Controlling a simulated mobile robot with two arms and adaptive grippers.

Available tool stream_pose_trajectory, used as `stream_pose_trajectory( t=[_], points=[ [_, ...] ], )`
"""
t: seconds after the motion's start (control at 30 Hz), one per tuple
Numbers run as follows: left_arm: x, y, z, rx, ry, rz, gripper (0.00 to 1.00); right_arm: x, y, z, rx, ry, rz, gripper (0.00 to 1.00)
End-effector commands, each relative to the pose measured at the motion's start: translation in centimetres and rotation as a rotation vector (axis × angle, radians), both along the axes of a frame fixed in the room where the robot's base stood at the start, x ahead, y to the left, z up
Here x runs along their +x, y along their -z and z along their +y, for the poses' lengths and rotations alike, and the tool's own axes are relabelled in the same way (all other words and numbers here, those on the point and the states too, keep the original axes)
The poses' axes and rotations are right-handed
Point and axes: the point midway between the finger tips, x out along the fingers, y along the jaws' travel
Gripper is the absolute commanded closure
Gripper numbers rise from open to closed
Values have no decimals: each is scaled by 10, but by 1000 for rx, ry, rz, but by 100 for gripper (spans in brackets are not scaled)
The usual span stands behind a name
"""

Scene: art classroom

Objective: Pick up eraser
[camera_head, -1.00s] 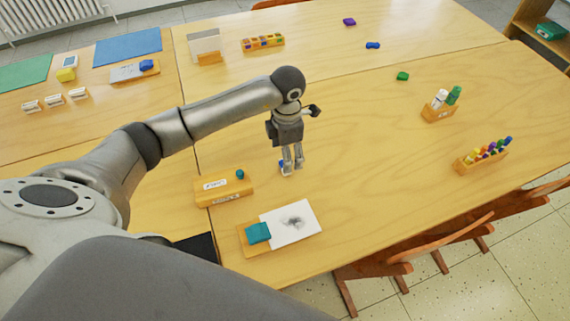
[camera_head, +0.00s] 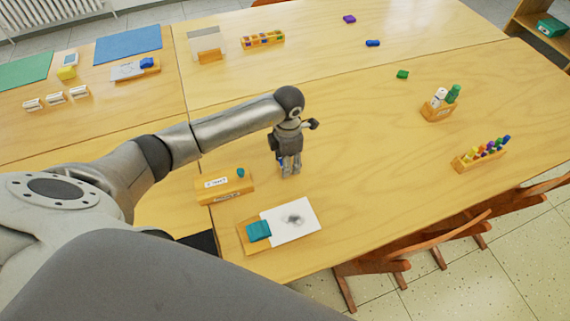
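My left gripper (camera_head: 290,172) points down over the near middle of the large table, with its fingertips close to the tabletop. A small blue object (camera_head: 280,161) shows only as a sliver beside the fingers. The gripper hides most of it, so I cannot tell whether it is an eraser or whether the fingers touch it. The finger gap is too small to judge. A teal block (camera_head: 258,230) sits on a wooden tray (camera_head: 251,247) with a white smudged drawing sheet (camera_head: 305,215). My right gripper is not in view.
A wooden box (camera_head: 226,188) with a teal knob stands left of the gripper. Small green (camera_head: 402,74), blue (camera_head: 373,43) and purple (camera_head: 349,19) blocks lie farther back. A bottle holder (camera_head: 439,112) and a marker holder (camera_head: 479,160) stand right. The table's middle right is clear.

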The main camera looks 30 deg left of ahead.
Motion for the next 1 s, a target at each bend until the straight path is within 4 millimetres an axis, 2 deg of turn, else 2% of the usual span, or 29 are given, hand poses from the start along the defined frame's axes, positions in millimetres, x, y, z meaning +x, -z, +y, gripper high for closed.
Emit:
stream_pose_trajectory(
  t=[0.47,0.67,1.0],
  points=[
    [1,-7,0,0,1,-3,73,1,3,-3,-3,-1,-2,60],
    [-1,-34,-1,0,3,-4,73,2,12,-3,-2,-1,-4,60],
    [-45,-93,-30,0,6,-6,73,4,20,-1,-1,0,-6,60]
  ],
)
